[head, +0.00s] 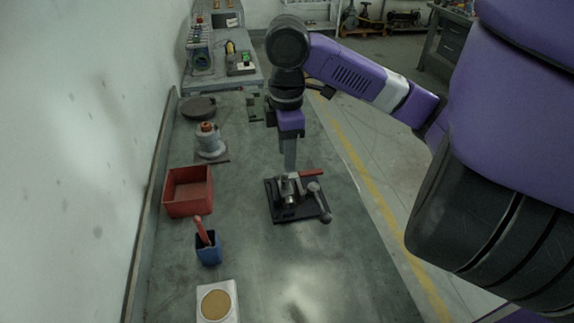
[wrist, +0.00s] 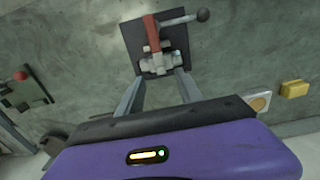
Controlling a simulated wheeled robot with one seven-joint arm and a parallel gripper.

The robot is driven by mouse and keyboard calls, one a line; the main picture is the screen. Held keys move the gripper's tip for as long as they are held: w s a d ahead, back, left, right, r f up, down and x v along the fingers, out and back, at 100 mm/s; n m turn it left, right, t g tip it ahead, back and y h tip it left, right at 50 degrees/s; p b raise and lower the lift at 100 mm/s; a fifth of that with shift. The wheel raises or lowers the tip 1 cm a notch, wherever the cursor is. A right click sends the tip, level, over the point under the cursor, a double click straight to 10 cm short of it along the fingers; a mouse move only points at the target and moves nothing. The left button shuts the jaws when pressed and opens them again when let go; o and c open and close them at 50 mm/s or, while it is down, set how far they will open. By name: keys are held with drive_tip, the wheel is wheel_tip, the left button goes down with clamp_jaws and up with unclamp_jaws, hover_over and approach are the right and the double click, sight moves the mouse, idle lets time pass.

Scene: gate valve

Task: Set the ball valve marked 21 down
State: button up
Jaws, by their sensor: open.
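A small grey metal valve (head: 290,190) with a red lever handle (head: 311,173) sits at a dark square fixture (head: 284,214) on the bench. In the wrist view, the valve (wrist: 153,63) lies just beyond the fingertips, with its red handle (wrist: 152,33) pointing away across the dark plate (wrist: 129,38). My gripper (head: 290,176) points down over the valve; in the wrist view, my gripper (wrist: 159,75) is open, with one finger on each side of the valve's near end. I cannot tell whether the fingers touch it. No number 21 is readable.
A grey ball-ended lever (head: 320,202) sticks out from the fixture's right side. Left of it stand a red bin (head: 188,191), a blue cup (head: 209,252) and a grey flanged part (head: 209,143). A white tray (head: 230,313) is in front. Bench around the fixture is clear.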

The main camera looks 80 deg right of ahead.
drive_tip(key=shift+r, duration=2.2)
